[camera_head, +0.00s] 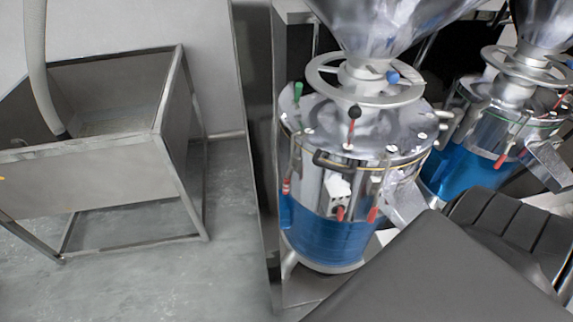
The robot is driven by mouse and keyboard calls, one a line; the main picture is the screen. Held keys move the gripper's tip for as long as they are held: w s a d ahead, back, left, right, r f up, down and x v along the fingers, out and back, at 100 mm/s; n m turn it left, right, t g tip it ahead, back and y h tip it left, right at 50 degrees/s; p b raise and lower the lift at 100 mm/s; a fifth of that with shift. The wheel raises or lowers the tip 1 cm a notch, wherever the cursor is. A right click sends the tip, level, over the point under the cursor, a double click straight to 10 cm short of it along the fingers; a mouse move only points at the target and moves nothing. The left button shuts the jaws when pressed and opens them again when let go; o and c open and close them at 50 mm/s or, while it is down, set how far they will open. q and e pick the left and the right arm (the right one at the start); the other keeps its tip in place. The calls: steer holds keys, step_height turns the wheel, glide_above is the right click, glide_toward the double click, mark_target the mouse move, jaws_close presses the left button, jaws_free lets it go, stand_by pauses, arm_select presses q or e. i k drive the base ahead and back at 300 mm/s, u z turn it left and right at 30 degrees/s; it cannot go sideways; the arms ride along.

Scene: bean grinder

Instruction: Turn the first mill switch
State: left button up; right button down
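The nearer mill (355,150) stands right of centre, a shiny metal drum with a blue lower band and a metal hopper (375,25) above. On its front is a small white switch box (339,187) with a red knob (340,213) at its lower end. Red-tipped levers hang on either side, one at the left (287,187) and one at the right (373,214). A red lever with a black ball (354,112) stands on top. Neither of my grippers is in view, and nothing is seen touching the switch.
A second, similar mill (485,125) stands behind at the right. A metal-framed bin (90,165) with a pale hose (37,70) stands at the left. A large dark grey shape (450,280) covers the lower right. Grey floor (150,280) is clear at the lower left.

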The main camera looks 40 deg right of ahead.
mark_target(338, 210)
steer(key=u, duration=1.2)
steer(key=k, duration=1.75)
steer(key=z, duration=2.65)
